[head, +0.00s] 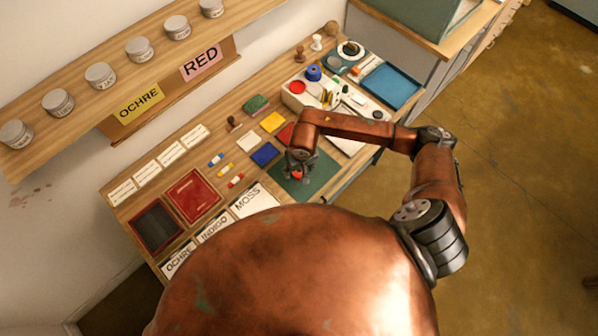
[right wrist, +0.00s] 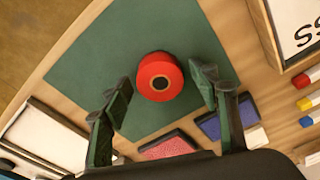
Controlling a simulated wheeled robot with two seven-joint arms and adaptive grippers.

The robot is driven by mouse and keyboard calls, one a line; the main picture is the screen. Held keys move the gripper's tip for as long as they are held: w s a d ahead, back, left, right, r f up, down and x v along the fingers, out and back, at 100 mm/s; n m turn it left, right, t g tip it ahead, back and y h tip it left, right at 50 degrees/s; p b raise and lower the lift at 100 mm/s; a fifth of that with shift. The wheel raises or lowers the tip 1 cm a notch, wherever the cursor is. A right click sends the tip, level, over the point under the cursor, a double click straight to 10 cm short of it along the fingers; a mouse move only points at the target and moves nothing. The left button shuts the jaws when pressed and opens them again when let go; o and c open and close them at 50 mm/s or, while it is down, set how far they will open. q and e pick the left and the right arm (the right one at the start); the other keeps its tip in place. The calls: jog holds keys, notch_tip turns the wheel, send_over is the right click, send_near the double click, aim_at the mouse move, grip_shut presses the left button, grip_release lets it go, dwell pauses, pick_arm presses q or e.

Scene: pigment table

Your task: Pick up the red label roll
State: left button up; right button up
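The red label roll (right wrist: 153,84), with a dark centre hole and pale core, stands on the dark green mat (right wrist: 80,65) in the right wrist view. In the head view only a small red part of it (head: 298,175) shows under my right gripper. My right gripper (right wrist: 162,94) is open, its two green-padded fingers on either side of the roll with gaps between. In the head view the right gripper (head: 300,163) points down over the mat (head: 318,180). My left gripper is not in view.
Blue (head: 265,154), yellow (head: 273,122) and red pads lie beside the mat. A white tray (head: 290,101) holds a red round item and a blue roll (head: 313,73). A MOSS card (head: 254,200) lies nearby. A jar shelf (head: 120,65) runs along the wall.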

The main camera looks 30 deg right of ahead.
jog(key=c, duration=1.1)
jog(key=shift+o, duration=0.2)
